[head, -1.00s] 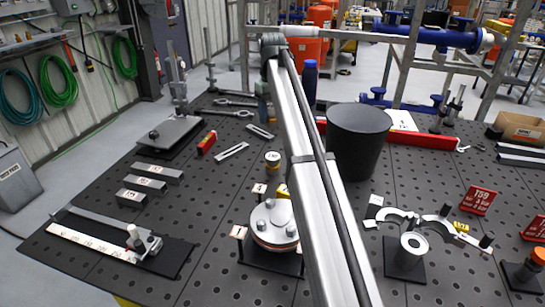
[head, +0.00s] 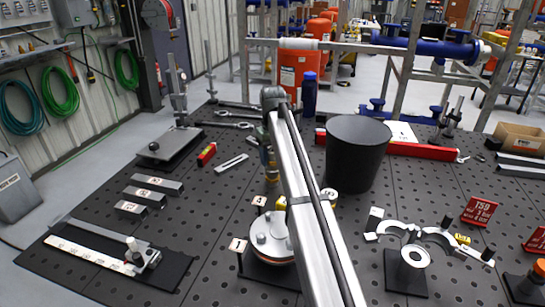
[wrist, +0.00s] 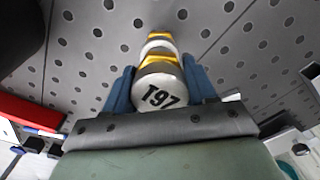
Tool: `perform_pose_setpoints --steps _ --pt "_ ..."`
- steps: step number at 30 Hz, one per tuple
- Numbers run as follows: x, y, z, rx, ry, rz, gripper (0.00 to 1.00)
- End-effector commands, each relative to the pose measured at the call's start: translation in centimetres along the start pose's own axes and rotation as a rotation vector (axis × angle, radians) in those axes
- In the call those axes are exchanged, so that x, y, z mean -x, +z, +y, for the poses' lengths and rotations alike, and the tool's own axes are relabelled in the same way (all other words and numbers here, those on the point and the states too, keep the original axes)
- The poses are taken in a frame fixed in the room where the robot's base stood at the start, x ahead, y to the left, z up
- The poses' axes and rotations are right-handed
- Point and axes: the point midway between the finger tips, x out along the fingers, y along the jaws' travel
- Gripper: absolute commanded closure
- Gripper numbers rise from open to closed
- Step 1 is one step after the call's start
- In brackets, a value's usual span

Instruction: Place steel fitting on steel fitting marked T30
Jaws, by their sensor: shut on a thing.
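In the wrist view, a steel fitting marked T97 (wrist: 158,97) sits between the two blue fingers of my gripper (wrist: 160,78), which is shut on it. Its pale round end faces the camera, with yellow bands and a white ring beyond. In the head view, my gripper (head: 268,158) is low over the board, with the yellow-banded fitting (head: 272,174) at its fingers. I cannot tell if it is clear of the board. Another fitting with a pale top (head: 329,196) shows right of my arm, partly hidden. I cannot read a T30 mark anywhere.
A black bin (head: 356,155) stands close right of my arm. A bolted flange (head: 270,238) is in front, partly behind the arm. A steel ring on a stand (head: 414,257) is at right. Steel bars (head: 158,184) lie left. The perforated board (head: 215,225) is clear at centre left.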

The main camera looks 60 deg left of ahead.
Motion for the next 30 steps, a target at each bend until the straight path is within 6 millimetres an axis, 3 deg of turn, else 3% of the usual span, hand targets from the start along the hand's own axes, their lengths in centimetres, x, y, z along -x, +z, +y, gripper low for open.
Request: perform_pose_setpoints --steps 12,13,21,30 --pt "-0.50 -0.01 0.00 0.000 0.000 0.001 0.80" --pt "-0.55 -0.01 0.00 0.000 0.000 0.001 0.43" --pt "-0.50 -0.01 0.01 0.000 0.000 0.001 0.19" --pt "-0.21 -0.03 0.01 0.000 0.000 0.001 0.19"
